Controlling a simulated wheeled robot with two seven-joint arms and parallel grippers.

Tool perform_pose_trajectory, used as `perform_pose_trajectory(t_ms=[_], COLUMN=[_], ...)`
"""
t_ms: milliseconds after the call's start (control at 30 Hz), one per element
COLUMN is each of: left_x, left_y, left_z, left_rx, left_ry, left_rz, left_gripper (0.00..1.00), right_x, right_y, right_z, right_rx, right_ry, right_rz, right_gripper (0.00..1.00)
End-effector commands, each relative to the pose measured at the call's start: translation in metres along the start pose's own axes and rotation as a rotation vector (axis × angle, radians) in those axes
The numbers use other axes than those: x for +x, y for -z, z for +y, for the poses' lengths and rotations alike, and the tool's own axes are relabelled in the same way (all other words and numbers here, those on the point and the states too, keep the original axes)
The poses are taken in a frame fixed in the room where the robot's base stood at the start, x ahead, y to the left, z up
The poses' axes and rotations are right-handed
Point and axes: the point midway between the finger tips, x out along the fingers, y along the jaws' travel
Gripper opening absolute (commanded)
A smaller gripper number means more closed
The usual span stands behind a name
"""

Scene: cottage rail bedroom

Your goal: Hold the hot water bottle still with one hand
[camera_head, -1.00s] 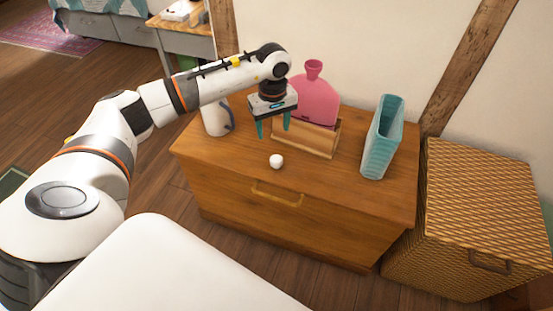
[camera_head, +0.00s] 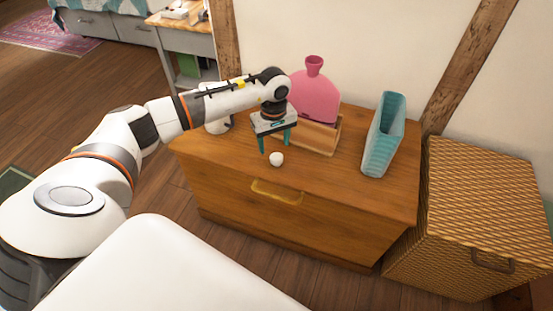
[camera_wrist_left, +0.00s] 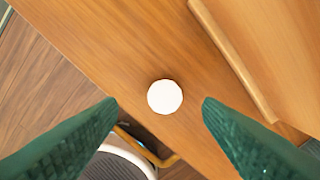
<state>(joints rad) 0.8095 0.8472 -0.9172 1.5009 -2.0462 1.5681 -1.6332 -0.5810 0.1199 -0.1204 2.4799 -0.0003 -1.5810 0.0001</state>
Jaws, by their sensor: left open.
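The pink hot water bottle (camera_head: 315,98) stands upright in a low wooden holder (camera_head: 318,143) on the wooden chest. A small white round thing, perhaps its stopper (camera_head: 276,159), sits on the chest top in front of the holder. My left gripper (camera_head: 275,147) is open and empty, pointing down close above the white round thing, in front of the bottle. In the left wrist view the white round thing (camera_wrist_left: 164,97) shows between the two green fingertips, with no visible contact. The bottle is not in that view. My right gripper is not in view.
A ribbed teal container (camera_head: 382,140) stands on the chest (camera_head: 350,195) to the right of the bottle. A white mug-like vessel (camera_head: 217,122) stands at the left, partly behind my arm. A woven basket (camera_head: 475,215) stands right of the chest. The chest's front right top is clear.

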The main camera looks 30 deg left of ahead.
Motion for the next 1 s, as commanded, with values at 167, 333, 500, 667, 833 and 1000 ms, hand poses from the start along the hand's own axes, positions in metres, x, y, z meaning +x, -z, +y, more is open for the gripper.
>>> perform_pose_trajectory(t_ms=[167,333,500,667,833,1000], left_x=[0.007,0.032,0.052,0.052,0.052,0.052], left_y=[0.002,0.006,0.005,0.005,0.005,0.005], left_z=[-0.001,-0.005,-0.005,-0.005,-0.005,-0.005], left_rx=[0.0,0.001,-0.001,0.0,0.0,0.0], left_ry=[-0.001,-0.003,-0.002,0.0,0.0,0.0], left_rz=[0.002,0.004,0.002,0.0,0.0,0.0], left_gripper=[0.6,0.6,0.6,0.6,0.6,0.34], right_x=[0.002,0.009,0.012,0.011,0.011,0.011], right_y=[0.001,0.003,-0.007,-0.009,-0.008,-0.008], right_z=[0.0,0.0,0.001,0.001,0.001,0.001], right_rx=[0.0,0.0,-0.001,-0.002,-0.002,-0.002], right_ry=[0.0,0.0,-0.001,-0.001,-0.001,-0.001], right_rz=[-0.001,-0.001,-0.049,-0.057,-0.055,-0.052], right_gripper=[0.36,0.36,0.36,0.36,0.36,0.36])
